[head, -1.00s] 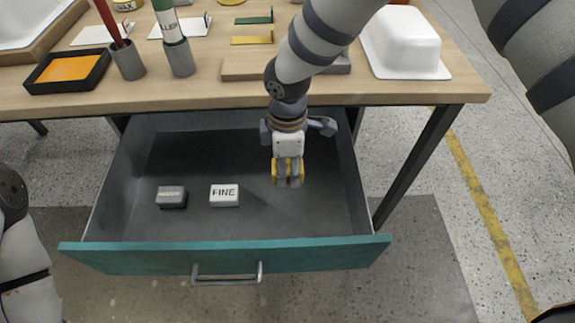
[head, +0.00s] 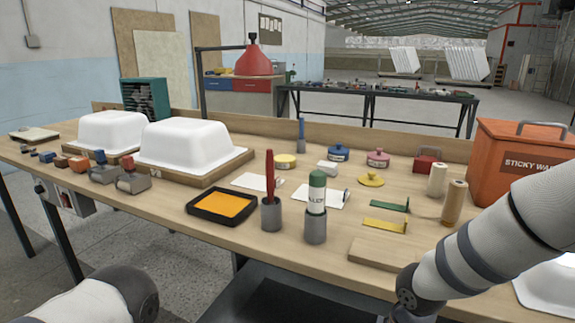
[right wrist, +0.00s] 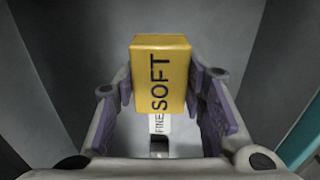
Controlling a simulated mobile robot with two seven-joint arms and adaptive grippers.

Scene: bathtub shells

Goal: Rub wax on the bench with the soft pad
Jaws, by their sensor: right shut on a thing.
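The yellow soft pad (right wrist: 160,75), lettered SOFT, is between the fingers of my right gripper (right wrist: 162,92) in the right wrist view. The gripper is shut on it, with a finger on each side. The wooden bench (head: 150,198) stretches across the head view. On it are a yellow tin (head: 286,161), a blue tin (head: 339,153) and a pink tin (head: 377,158); I cannot read which holds wax. My right gripper is hidden in the head view, and my left gripper is outside it.
A white FINE pad (right wrist: 158,126) lies below in the grey drawer. A wooden block (head: 384,254) lies near the front edge.

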